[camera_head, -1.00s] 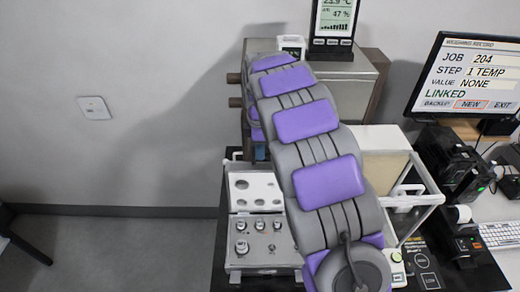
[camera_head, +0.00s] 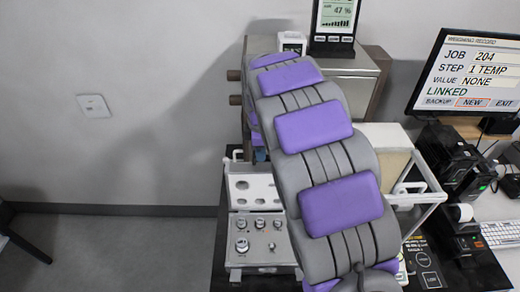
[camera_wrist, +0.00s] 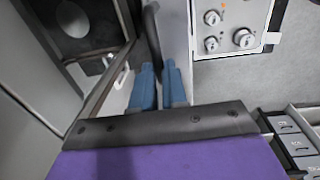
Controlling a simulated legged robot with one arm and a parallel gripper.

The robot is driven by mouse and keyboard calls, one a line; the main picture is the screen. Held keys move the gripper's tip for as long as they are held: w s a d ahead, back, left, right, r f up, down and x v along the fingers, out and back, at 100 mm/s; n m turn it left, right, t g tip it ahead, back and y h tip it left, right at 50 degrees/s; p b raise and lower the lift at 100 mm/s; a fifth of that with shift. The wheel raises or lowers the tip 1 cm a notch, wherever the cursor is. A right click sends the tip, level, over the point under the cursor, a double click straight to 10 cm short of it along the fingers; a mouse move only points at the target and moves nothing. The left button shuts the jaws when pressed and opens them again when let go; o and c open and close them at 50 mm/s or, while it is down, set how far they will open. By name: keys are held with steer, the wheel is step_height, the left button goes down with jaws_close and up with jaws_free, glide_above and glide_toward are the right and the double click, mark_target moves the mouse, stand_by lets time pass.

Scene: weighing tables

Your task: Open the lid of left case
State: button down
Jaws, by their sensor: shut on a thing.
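In the head view an open metal case (camera_head: 237,262) with several silver knobbed weights stands left of my arm. My gripper (camera_wrist: 160,78) has two blue fingers, close together around a dark grey curved bar (camera_wrist: 152,35). A pale panel (camera_wrist: 175,30) is just right of the bar. I cannot tell which case the bar belongs to. My arm hides the gripper in the head view.
A white-framed box (camera_head: 423,200) stands right of my arm, beside black devices (camera_head: 447,160). A monitor (camera_head: 470,75) and keyboard (camera_head: 500,234) are farther right. Grey labelled compartments (camera_wrist: 297,143) show at the wrist view's lower right. A dark box (camera_wrist: 75,25) is at its upper left.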

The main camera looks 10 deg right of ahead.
steer(key=shift+s+a+r+t+b, duration=0.15)
steer(key=shift+s+t, duration=0.2)
steer(key=shift+s, duration=0.35)
steer(key=shift+s+a+r+t+b, duration=0.15)
steer(key=shift+s+t, duration=0.2)
steer(key=shift+s, duration=0.35)
steer(key=s, duration=0.1)
steer(key=s+t, duration=0.1)
steer(key=s, duration=0.1)
steer(key=shift+s+a+r+b, duration=0.1)
steer(key=shift+a+b, duration=0.2)
steer(key=c, duration=1.2)
jaws_free()
steer(key=shift+o, duration=0.2)
steer(key=a+p+v, duration=0.1)
steer(key=p+v, duration=0.2)
steer(key=v, duration=1.4)
steer(key=shift+s, duration=0.25)
steer(key=shift+h, duration=0.3)
